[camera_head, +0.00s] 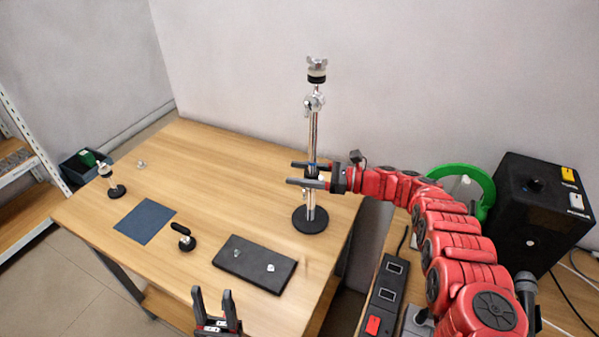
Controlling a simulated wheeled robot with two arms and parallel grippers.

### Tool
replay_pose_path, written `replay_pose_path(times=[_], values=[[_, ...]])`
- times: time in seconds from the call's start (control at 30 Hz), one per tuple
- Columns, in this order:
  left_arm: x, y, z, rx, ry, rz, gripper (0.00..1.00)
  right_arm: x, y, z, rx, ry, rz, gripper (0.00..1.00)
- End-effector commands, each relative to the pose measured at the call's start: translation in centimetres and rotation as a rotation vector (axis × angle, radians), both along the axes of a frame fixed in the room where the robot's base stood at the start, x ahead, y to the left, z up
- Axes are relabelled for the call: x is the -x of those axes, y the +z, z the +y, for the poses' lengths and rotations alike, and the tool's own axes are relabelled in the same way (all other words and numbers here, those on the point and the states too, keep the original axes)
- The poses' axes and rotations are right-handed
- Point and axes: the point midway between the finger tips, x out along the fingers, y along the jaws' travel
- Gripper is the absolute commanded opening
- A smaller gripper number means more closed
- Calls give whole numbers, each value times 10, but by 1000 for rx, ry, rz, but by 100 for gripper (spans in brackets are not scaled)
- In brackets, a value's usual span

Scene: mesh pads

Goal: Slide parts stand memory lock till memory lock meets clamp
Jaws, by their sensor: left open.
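The parts stand (312,135) is an upright chrome pole on a round black base (310,220) at the table's back right. A clamp (314,102) with a metal knob sits high on the pole. The memory lock (311,171) seems to be the small dark part low on the pole, mostly hidden by my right gripper, well below the clamp. My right gripper (306,174) reaches in from the right, one finger on each side of the pole at that part. Whether it grips is unclear. My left gripper (215,302) is open and empty at the table's front edge.
A black pad (255,263) with small metal parts lies at the front right. A blue sheet (145,221), a small black-based part (184,238) and a short stand (113,188) are further left. A black box (542,215) and power strip (388,285) are right.

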Motion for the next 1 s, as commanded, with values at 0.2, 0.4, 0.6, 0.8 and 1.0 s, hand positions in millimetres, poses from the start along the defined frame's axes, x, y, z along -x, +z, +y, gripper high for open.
replay_pose_path(times=[0.2,0.4,0.6,0.8,1.0], values=[[0,0,0,0,0,0,50,0,1,1,-1,1,-1,78],[0,0,0,0,0,0,50,0,1,1,-2,1,-2,78],[0,5,0,0,0,0,50,0,6,1,-2,1,-2,78],[0,37,0,0,0,0,50,0,37,1,-2,2,-1,78],[0,80,0,0,0,0,50,0,81,0,-2,2,-4,78]])
